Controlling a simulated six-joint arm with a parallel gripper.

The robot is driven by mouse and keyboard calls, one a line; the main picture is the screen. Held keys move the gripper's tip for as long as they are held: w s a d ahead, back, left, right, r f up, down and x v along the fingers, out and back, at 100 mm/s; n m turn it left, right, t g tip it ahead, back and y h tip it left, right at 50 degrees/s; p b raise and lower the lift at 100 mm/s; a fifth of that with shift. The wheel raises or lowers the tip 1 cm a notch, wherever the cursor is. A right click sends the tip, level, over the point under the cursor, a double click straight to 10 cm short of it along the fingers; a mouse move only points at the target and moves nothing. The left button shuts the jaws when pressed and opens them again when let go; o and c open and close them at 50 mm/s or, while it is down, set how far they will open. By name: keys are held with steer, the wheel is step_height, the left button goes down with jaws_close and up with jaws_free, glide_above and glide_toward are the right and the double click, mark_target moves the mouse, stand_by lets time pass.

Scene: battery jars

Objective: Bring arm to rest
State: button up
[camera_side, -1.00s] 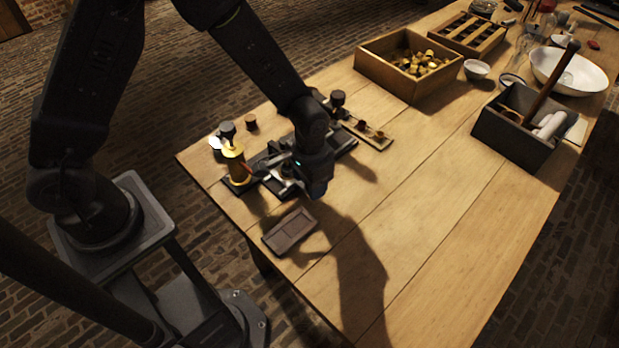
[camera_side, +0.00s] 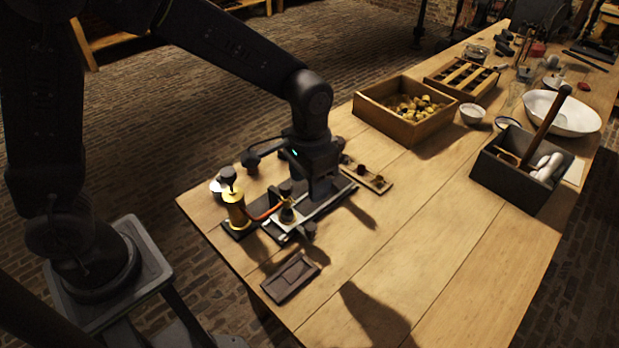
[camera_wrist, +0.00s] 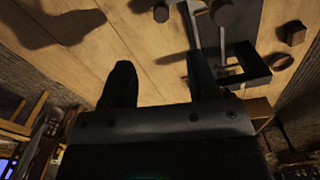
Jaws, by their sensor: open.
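My gripper (camera_side: 318,192) hangs over the right part of a dark apparatus on the wooden table (camera_side: 440,235). The wrist view shows its two dark fingers apart, with nothing between their tips (camera_wrist: 160,78). The apparatus has a brass cylinder (camera_side: 235,210) at its left end, a red-orange wire (camera_side: 265,213) beside it, and a small brass-toned piece (camera_side: 287,213) near its middle. My gripper hides part of the apparatus in the side view. Whether the fingers touch it I cannot tell. A dark rectangular tray (camera_side: 290,277) lies flat in front.
A wooden box of small brass parts (camera_side: 408,110), a slatted wooden rack (camera_side: 461,78), a small white bowl (camera_side: 472,113), a dark tool box (camera_side: 520,170) and a large white basin (camera_side: 560,113) stand toward the far right. The right front tabletop is clear.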

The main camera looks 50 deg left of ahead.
steer(key=s+a+r+n+t, duration=0.1)
steer(key=s+a+r+t, duration=0.1)
steer(key=s+a+r, duration=0.3)
steer(key=s+a+r+n+t, duration=0.1)
steer(key=s+a+r+t, duration=0.2)
steer(key=s+a+r, duration=0.2)
steer(key=s+r, duration=0.3)
steer(key=s, duration=0.2)
steer(key=shift+s+r+t, duration=0.15)
steer(key=shift+s+t, duration=0.15)
steer(key=shift+s, duration=0.05)
steer(key=shift+w, duration=0.1)
stand_by(1.9)
